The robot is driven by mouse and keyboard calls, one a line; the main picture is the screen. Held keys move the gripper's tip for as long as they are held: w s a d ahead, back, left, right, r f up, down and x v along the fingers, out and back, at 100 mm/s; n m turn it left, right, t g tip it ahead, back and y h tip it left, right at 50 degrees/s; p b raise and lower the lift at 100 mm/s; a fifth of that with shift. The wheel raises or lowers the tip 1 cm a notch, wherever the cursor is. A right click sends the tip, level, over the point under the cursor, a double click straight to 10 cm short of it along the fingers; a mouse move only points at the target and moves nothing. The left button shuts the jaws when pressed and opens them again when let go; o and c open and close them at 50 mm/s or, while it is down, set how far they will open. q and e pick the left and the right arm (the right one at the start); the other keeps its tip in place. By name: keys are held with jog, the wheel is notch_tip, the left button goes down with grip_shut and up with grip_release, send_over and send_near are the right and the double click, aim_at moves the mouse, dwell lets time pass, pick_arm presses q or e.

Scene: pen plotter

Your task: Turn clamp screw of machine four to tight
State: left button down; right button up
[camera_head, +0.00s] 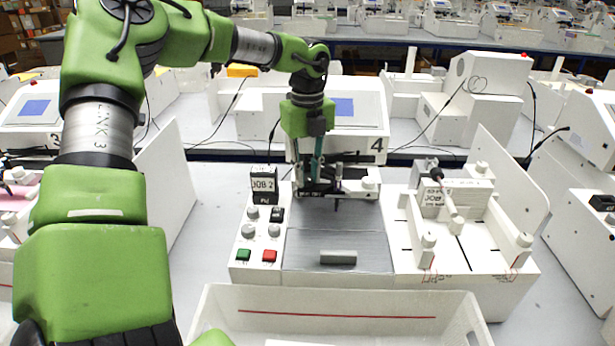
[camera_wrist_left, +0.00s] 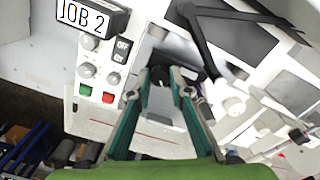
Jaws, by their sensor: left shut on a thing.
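Machine four is the white plotter (camera_head: 236,272) with the number 4 on its back housing. My left gripper (camera_head: 317,178) reaches down from above onto the pen carriage (camera_head: 355,188) of this machine. In the left wrist view, its teal fingers (camera_wrist_left: 161,78) are shut on a small dark knob (camera_wrist_left: 160,74), which I take as the clamp screw. In the head view the fingers hide the screw. How far it is turned cannot be told. My right gripper is not in view.
A JOB 2 sign (camera_head: 264,184) stands at the left of the machine, above knobs and a green and a red button. A grey bar (camera_head: 338,257) lies on the plate. A white rack (camera_head: 480,262) stands at the right, and a white tray (camera_head: 225,308) in front.

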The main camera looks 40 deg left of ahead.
pick_arm(q)
jog(key=m+b, duration=0.2)
jog(key=m, duration=0.1)
jog(key=shift+f+m, duration=0.1)
jog(key=shift+m, duration=0.2)
jog(key=m+b, duration=0.1)
jog(key=m, duration=0.2)
jog(key=shift+m, duration=0.3)
jog(key=m, duration=0.5)
jog(key=shift+m, duration=0.3)
jog(key=m, duration=0.5)
jog(key=c, duration=1.8)
grip_release()
jog(key=shift+c, duration=0.2)
jog(key=shift+r, duration=0.25)
